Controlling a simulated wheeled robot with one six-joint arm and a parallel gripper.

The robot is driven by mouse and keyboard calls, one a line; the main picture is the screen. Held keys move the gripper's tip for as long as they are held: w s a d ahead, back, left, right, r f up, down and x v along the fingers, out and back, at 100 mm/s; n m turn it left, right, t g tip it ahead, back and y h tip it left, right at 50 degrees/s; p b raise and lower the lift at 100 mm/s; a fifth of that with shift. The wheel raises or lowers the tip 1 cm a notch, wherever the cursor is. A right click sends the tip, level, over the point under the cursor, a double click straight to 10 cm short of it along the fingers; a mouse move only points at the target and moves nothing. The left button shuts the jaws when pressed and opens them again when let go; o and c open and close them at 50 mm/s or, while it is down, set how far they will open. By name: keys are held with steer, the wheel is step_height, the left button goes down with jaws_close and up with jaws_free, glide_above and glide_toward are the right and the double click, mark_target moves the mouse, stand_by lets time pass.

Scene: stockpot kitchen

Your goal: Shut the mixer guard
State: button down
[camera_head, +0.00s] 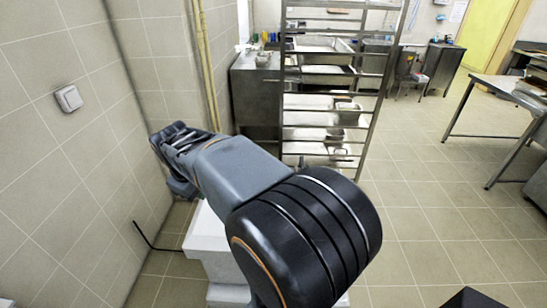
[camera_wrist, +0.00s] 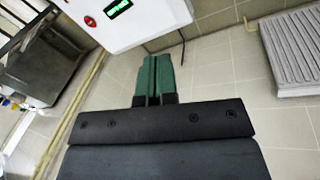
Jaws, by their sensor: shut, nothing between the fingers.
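A white machine body (camera_head: 208,245), which I take to be the mixer, stands low by the left wall, mostly hidden behind my arm. In the wrist view a white housing (camera_wrist: 150,22) with a lit green display and a red button shows at the top, beyond the fingertips. No guard can be made out in either view. A thin black bent bar or cable (camera_head: 150,240) is left of the white body; I cannot tell whether it belongs to it. My gripper (camera_wrist: 154,62) has its green fingers together and empty, apart from the housing in the picture.
The tiled wall with a switch (camera_head: 68,98) is close on the left. A tall metal rack (camera_head: 374,95) with trays stands behind my arm, beside a steel cabinet (camera_head: 252,95). A white ribbed panel (camera_wrist: 293,50) is at the wrist view's right. Floor is open at right, before a steel table (camera_head: 500,90).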

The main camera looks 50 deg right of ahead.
steer(key=w+d+f+n+g+h, duration=0.1)
steer(key=w+d+f+n+g, duration=0.15)
steer(key=d, duration=1.15)
steer(key=w+d+f+n+g+h, duration=0.15)
steer(key=d+g, duration=0.25)
steer(key=d, duration=0.9)
steer(key=s+d+f+p, duration=0.3)
steer(key=s+d+f, duration=0.6)
steer(key=d+f, duration=0.1)
steer(key=shift+d+f+g, duration=0.2)
steer(key=shift+f+g, duration=0.25)
